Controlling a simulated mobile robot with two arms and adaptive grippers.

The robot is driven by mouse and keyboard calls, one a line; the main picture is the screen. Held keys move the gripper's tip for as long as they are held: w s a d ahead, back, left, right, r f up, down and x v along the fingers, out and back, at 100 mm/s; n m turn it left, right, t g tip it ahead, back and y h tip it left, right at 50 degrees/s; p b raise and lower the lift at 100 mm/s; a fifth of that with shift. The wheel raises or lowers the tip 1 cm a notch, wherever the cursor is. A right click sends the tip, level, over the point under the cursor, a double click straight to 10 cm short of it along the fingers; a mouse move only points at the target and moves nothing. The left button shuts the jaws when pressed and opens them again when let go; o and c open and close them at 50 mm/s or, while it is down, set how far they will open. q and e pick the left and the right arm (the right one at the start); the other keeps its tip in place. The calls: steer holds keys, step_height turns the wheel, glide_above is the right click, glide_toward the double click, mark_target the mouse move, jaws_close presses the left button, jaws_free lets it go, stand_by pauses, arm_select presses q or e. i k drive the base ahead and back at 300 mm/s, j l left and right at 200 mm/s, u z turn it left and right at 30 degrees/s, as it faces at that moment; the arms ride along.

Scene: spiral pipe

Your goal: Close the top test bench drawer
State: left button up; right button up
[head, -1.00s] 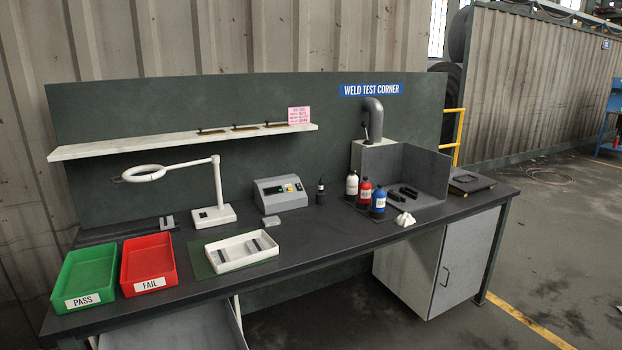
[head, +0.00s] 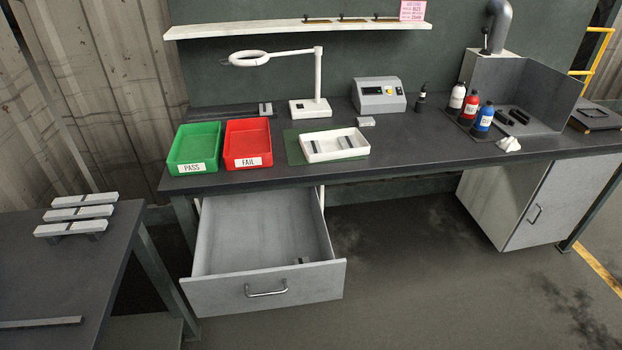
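The test bench drawer (head: 263,290) is grey metal and hangs under the left part of the bench (head: 410,165). It is pulled well out, and its inside shows from above. A bar handle (head: 266,288) sits on its front panel. A small dark and light item (head: 302,261) lies inside near the front right corner. No other drawer shows in this view; anything lower is hidden behind the front panel. Neither of my grippers is in the head view.
A side table (head: 70,265) with several metal bars stands at the left, close to the drawer. A grey cabinet (head: 540,205) stands under the bench's right end. The floor (head: 430,290) before and right of the drawer is clear. Green and red trays sit above the drawer.

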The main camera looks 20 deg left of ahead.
mark_target(248, 245)
steer(key=i+j+u, duration=0.2)
steer(key=u, duration=0.25)
steer(key=i+j+u, duration=0.1)
steer(key=u, duration=0.3)
steer(key=i+l, duration=0.05)
steer(key=i, duration=0.05)
